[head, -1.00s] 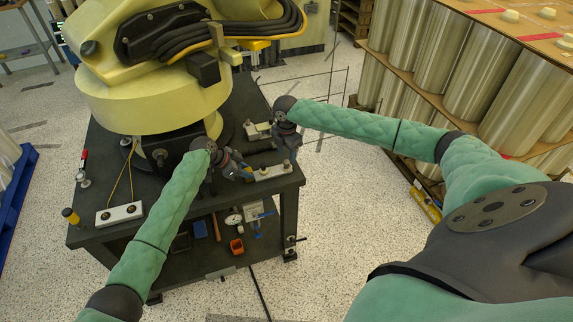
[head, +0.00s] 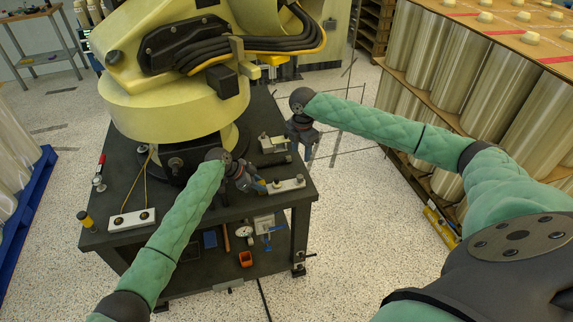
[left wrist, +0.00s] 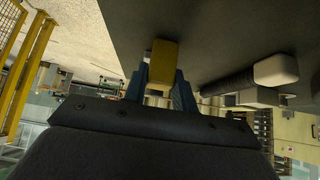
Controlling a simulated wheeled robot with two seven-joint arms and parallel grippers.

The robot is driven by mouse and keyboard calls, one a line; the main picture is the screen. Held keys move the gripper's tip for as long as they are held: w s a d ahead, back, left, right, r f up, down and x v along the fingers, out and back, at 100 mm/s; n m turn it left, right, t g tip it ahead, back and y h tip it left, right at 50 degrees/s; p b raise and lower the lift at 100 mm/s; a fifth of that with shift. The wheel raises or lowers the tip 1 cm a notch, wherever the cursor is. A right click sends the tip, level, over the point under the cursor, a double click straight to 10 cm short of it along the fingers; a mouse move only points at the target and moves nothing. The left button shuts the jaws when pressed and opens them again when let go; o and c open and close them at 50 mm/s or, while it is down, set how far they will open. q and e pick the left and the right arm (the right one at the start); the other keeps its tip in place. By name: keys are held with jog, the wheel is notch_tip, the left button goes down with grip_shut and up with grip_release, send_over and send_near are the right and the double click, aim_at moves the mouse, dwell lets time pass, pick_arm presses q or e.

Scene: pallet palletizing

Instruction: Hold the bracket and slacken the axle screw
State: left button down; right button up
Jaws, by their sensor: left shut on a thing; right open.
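My left gripper (head: 262,187) is low over the front right of the dark table. In the left wrist view its blue fingers (left wrist: 162,85) are shut on a small yellow block (left wrist: 164,58). I cannot tell whether this block is part of the bracket. A pale metal bar with round fittings (head: 289,185) lies just right of the left gripper. Another pale metal piece (head: 270,146) lies farther back. My right gripper (head: 307,158) is open and empty, pointing down at the table's right edge. The axle screw cannot be made out.
A big yellow robot arm (head: 175,105) stands on the table (head: 190,225). A pale block with two dark knobs (head: 132,219) lies at front left. Small tools and an orange bin (head: 245,259) are on the lower shelf. Wrapped rolls (head: 450,50) stand at right.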

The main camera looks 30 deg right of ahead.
dwell(0.4)
pick_arm(q)
jog(key=c, duration=1)
grip_release()
jog(key=shift+c, duration=0.2)
jog(key=v, duration=1.2)
